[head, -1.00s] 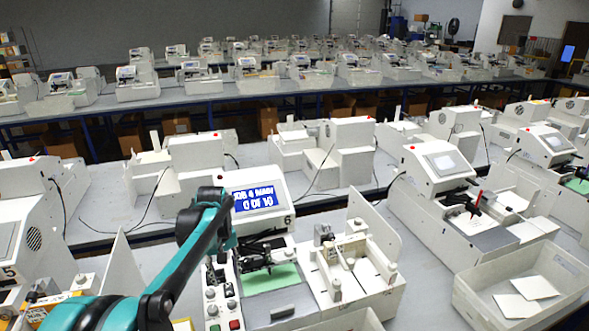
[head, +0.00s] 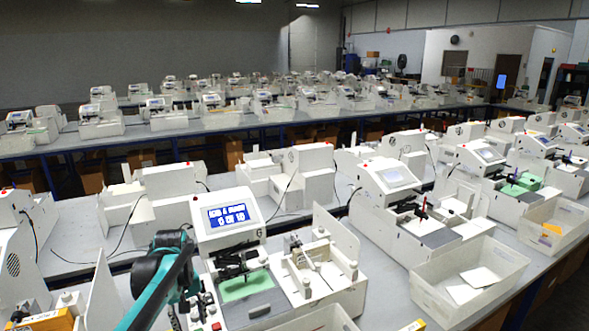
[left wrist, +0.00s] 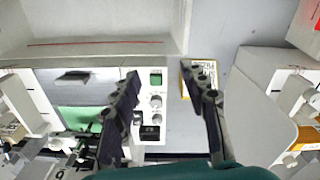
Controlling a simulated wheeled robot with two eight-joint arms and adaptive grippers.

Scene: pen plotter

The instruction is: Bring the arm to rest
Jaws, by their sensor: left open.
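My left arm, teal and black, comes up from the bottom left in the head view, just left of plotter 6 (head: 213,235). My left gripper (left wrist: 160,74) shows in the left wrist view with its two black fingers spread and nothing between them. It is over the plotter's button side and the grey table; the fingers' height is hard to tell. The plotter's blue screen (head: 229,216) is lit. A green sheet (head: 245,285) lies on its bed and also shows in the left wrist view (left wrist: 80,120). My right gripper is not in view.
A white two-part tray unit (head: 318,262) stands right of the plotter. Another plotter (head: 384,205) with a red pen is further right. A white bin (head: 470,305) holds pale sheets.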

